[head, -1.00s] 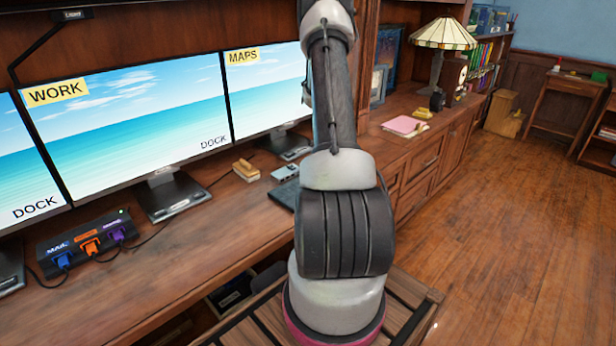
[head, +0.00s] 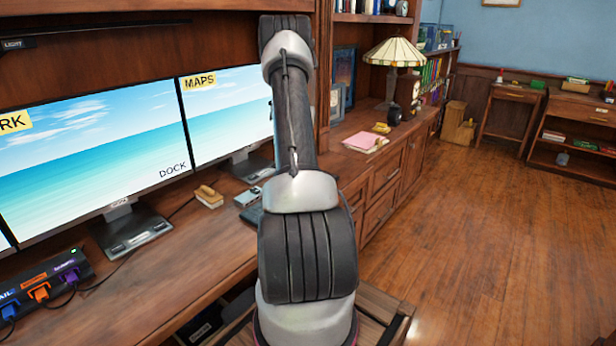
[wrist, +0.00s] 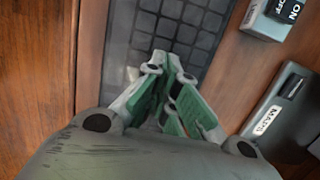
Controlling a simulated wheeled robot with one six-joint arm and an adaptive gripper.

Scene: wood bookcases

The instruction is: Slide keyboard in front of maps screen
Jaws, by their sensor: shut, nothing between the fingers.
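The MAPS screen (head: 225,115) stands on the desk to the left of my arm and shows a beach picture. The dark keyboard (head: 251,214) lies on the desk in front of it, mostly hidden behind my arm. In the wrist view the keyboard (wrist: 203,45) runs across the upper middle. My gripper (wrist: 173,60) is shut and empty, with its green-lined fingers over the keyboard's keys. I cannot tell whether the tips touch it. A base labelled MAPS (wrist: 278,118) sits to the right of the gripper. In the head view, the gripper is hidden.
A grey box with an ON/OFF label (wrist: 268,17) lies close right of the keyboard. A hub with coloured plugs (head: 40,290) is at far left. Bare desk (head: 185,245) lies in front.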

